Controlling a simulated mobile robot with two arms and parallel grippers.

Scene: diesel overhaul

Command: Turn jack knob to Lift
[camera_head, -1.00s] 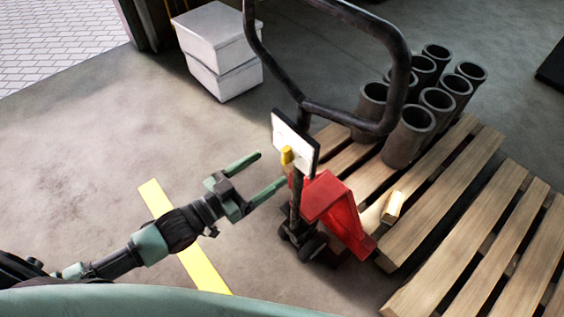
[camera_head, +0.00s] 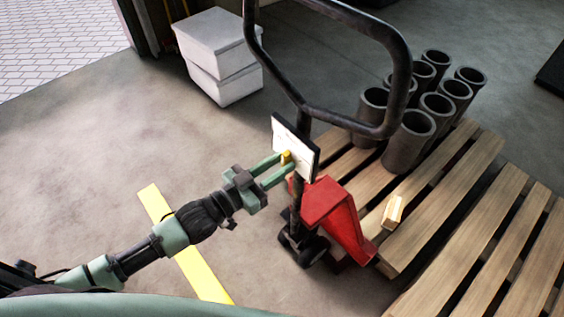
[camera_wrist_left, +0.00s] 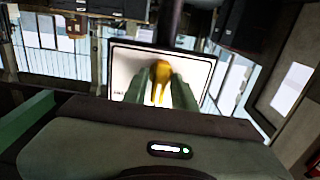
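The yellow jack knob (camera_head: 286,156) is on the white panel (camera_head: 303,150) fixed to the pallet jack's dark column. My left gripper (camera_head: 285,164) is at the panel, with its two green fingers closed in around the knob. In the left wrist view the knob (camera_wrist_left: 161,70) sits between the fingertips (camera_wrist_left: 161,80), in front of the white panel (camera_wrist_left: 128,68). The fingers appear to touch its sides. The panel's markings are too small to read. My right gripper is in neither view.
The red pallet jack (camera_head: 325,205) stands at a wooden pallet (camera_head: 440,205) holding several dark cylinders (camera_head: 409,140). Its black handle loop (camera_head: 402,75) rises above the panel. White boxes (camera_head: 222,60) stand behind. The floor at left is clear, with a yellow stripe (camera_head: 195,265).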

